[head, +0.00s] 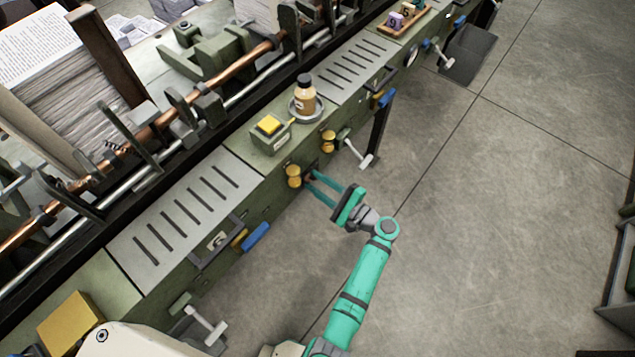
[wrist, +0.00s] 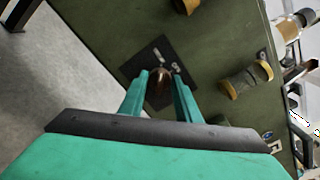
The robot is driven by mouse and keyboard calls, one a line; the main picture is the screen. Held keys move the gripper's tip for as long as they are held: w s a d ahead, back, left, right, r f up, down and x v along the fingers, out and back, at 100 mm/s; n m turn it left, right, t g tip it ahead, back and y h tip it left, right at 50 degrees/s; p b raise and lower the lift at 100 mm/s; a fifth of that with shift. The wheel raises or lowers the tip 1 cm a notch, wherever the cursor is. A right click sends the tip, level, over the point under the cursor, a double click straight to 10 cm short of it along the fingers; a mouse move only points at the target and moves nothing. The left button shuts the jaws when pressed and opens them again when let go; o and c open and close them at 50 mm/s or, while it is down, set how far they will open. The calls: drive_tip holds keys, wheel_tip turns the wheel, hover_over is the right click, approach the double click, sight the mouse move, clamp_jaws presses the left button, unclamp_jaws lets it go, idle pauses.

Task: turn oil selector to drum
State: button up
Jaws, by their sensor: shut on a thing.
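The oil selector, a small brown knob (wrist: 161,91), sits on a dark square plate (wrist: 149,61) on the green machine's side panel. Small pale marks show on the plate, too small to read. My gripper (head: 312,180) reaches the panel from the aisle side in the head view. In the wrist view its two teal fingers (wrist: 160,78) stand on either side of the knob and are shut on it. The fingers hide part of the knob and plate, so I cannot tell which mark it points at.
Brass knobs (head: 293,176) (head: 328,141) sit close to my fingers on the same panel. A white T-handle (head: 357,152) juts out beyond them, and a blue handle (head: 256,237) lies nearer. A bottle (head: 305,103) stands on the ledge above. The concrete floor (head: 480,215) is clear.

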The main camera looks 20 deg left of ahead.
drive_tip(key=shift+n, duration=0.4)
drive_tip(key=o, duration=1)
drive_tip(key=v, duration=1.1)
drive_tip(key=shift+a, duration=0.1)
